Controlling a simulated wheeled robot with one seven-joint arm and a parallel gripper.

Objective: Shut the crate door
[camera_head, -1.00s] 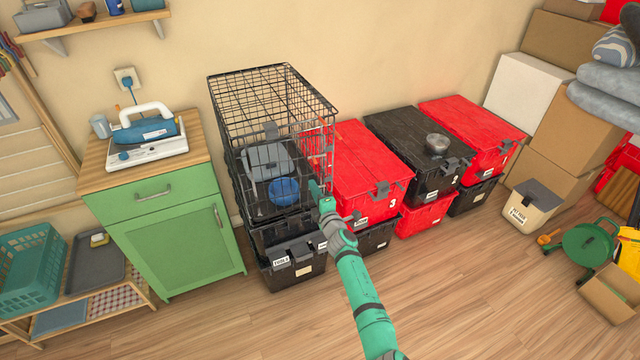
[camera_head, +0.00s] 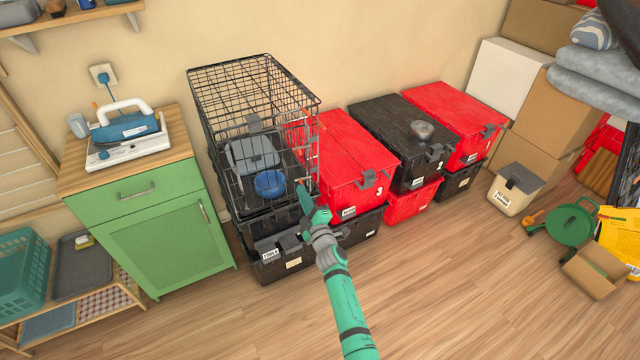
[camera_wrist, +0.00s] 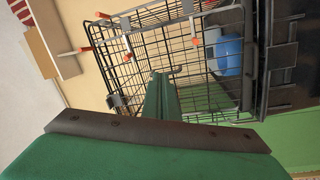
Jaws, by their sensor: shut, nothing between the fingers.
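The black wire crate (camera_head: 222,92) stands on black totes beside the green cabinet. Its door (camera_head: 311,150) is at the right end of the crate's front and shows nearly edge-on in the head view, standing open. In the wrist view the wire door (camera_wrist: 110,70) shows with orange-tipped parts. A blue bowl (camera_head: 270,183) and a grey item sit inside the crate. My gripper (camera_head: 304,193) is shut and empty, low beside the door at the crate's front right corner. In the wrist view my gripper (camera_wrist: 160,80) points at the wires; I cannot tell whether it touches them.
Red and black totes (camera_head: 345,165) stand close to the right of the crate, one with a metal bowl (camera_head: 421,130) on top. The green cabinet (camera_head: 165,235) is to the left. The wooden floor (camera_head: 460,290) in front is clear.

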